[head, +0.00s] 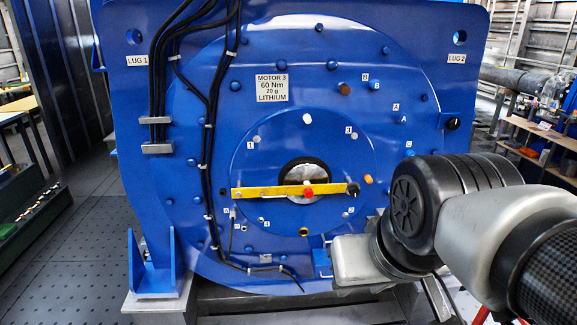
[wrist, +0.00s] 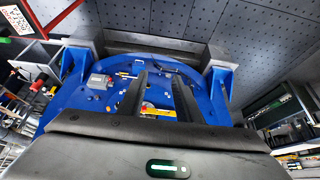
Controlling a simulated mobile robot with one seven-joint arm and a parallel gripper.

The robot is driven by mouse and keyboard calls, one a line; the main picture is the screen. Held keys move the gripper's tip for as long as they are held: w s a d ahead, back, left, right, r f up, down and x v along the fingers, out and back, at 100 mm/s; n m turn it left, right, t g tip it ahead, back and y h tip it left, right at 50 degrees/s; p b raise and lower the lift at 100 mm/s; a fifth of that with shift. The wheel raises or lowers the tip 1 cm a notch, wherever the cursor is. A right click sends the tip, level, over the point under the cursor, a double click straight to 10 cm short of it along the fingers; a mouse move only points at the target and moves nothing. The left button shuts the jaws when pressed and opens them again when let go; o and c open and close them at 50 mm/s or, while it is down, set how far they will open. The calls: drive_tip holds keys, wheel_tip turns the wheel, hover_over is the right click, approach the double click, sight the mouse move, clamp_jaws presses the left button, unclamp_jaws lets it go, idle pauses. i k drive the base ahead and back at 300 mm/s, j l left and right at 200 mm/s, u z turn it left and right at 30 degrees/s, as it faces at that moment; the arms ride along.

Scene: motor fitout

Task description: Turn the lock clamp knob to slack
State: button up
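A yellow bar (head: 265,192) lies level across the dark central hub of the blue motor (head: 310,140). It carries a red knob (head: 308,191) near the hub and a black knob (head: 353,189) at its right end; no label shows which is the lock clamp knob. In the wrist view part of the yellow bar (wrist: 158,112) shows low between my fingers. My gripper (wrist: 159,74) is open, with two dark fingers apart and nothing between them. In the head view the fingers are not clearly visible; my arm stands at the lower right, in front of the motor.
Black cables (head: 206,150) run down the motor's left side. Another black knob (head: 452,123) sits at its right edge. Pegs and bolts stick out around the hub. A shelf (head: 535,130) with small items stands at the right, and a green bench (head: 30,215) at the left.

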sight(352, 189)
drive_tip(key=i+l+z, duration=0.25)
drive_tip(key=i+l, duration=0.3)
drive_tip(key=i+l+z, duration=0.3)
drive_tip(key=i, duration=0.25)
drive_tip(key=l, duration=0.1)
